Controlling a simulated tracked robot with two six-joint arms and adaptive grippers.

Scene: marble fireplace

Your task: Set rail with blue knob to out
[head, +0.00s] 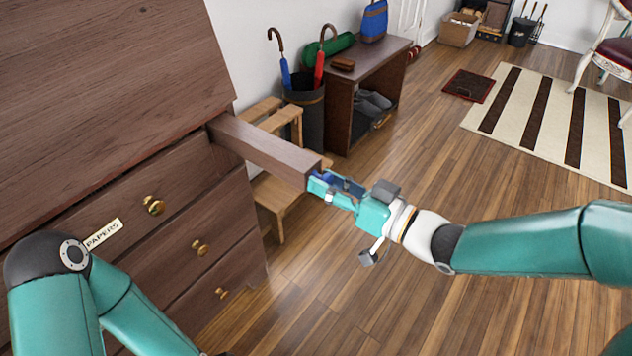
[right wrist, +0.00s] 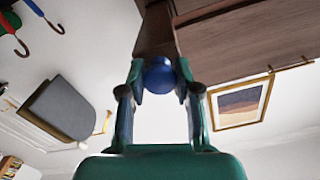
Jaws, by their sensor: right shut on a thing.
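The wooden rail (head: 265,152) sticks out from the upper right of the dark wooden desk (head: 105,75), below its slanted front. The blue knob (right wrist: 159,75) sits on the rail's end in the right wrist view, and the rail (right wrist: 157,32) runs back behind it. My right gripper (right wrist: 159,80) is shut on the blue knob, one finger on each side. In the head view my right gripper (head: 322,184) is at the rail's outer end and mostly hides the knob. My left arm shows at the lower left, but its gripper is not in view.
Drawers with brass knobs, one with a PAPERS label (head: 102,234), lie below the desk front. A wooden step stool (head: 275,190), an umbrella bin (head: 305,105) and a bench (head: 365,75) stand behind the rail. The floor to the right is open, with a striped rug (head: 550,125).

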